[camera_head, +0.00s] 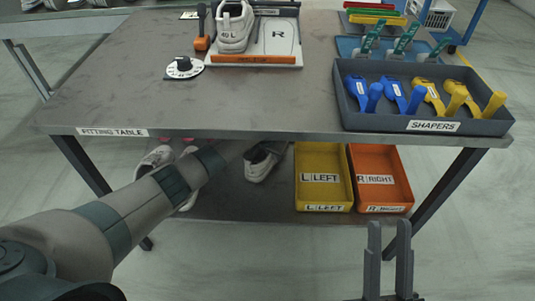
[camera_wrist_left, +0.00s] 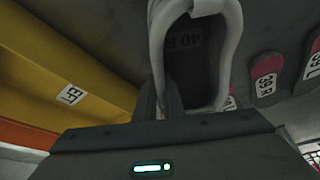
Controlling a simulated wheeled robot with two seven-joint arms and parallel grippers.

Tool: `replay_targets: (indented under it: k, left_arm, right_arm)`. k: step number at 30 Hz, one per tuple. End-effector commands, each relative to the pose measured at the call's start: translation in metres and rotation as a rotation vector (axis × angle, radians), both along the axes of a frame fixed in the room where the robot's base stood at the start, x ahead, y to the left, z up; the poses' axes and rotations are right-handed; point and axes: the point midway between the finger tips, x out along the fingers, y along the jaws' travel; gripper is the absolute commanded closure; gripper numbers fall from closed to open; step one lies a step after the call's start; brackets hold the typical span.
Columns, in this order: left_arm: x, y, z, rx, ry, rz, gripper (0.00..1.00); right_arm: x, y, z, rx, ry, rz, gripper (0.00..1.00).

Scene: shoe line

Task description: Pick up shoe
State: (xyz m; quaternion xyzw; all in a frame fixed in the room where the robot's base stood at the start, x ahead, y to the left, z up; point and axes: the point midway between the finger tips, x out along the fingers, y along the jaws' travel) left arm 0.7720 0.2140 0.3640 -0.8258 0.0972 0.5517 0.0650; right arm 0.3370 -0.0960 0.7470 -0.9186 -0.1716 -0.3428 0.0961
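The shoe marked 40 R (camera_wrist_left: 195,50) is white with a dark inside and fills the upper middle of the left wrist view. In the head view a white shoe (camera_head: 264,162) lies on the lower shelf, left of the yellow bin. My left arm reaches under the tabletop, and its gripper's tips are hard to make out there. In the left wrist view the left gripper (camera_wrist_left: 160,100) has its fingers close together on either side of the shoe's collar wall, shut on it. My right gripper (camera_head: 389,250) is open and empty in front of the table.
A yellow left bin (camera_head: 322,160) and an orange right bin (camera_head: 378,162) stand on the lower shelf (camera_head: 240,208). More shoes (camera_head: 155,158) lie to the left. The fitting table (camera_head: 250,110) overhangs the shelf and carries a shoe stand and a shapers tray (camera_head: 432,126).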

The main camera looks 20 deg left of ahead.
Motion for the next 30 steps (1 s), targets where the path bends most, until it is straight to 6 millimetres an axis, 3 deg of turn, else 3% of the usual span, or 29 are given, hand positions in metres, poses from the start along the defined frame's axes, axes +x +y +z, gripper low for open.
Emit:
replay_targets:
  k: [13, 20, 25, 30]
  left_arm:
    - [0.001, 0.0, 0.003, 0.0, -0.002, 0.0, 1.0]
    - [0.001, 0.0, 0.018, 0.0, -0.002, 0.0, 1.0]
    - [0.001, 0.0, 0.043, -0.001, -0.003, 0.0, 1.0]
    - [-0.021, 0.006, 0.038, 0.0, 0.0, -0.001, 1.0]
  right_arm:
    - [0.0, 0.0, 0.001, -0.001, 0.002, 0.0, 0.71]
    - [0.001, 0.005, -0.001, -0.012, 0.04, 0.008, 0.71]
    - [-0.008, 0.021, -0.034, -0.055, 0.212, 0.044, 0.71]
    - [0.012, 0.02, -0.054, -0.104, 0.331, 0.039, 0.71]
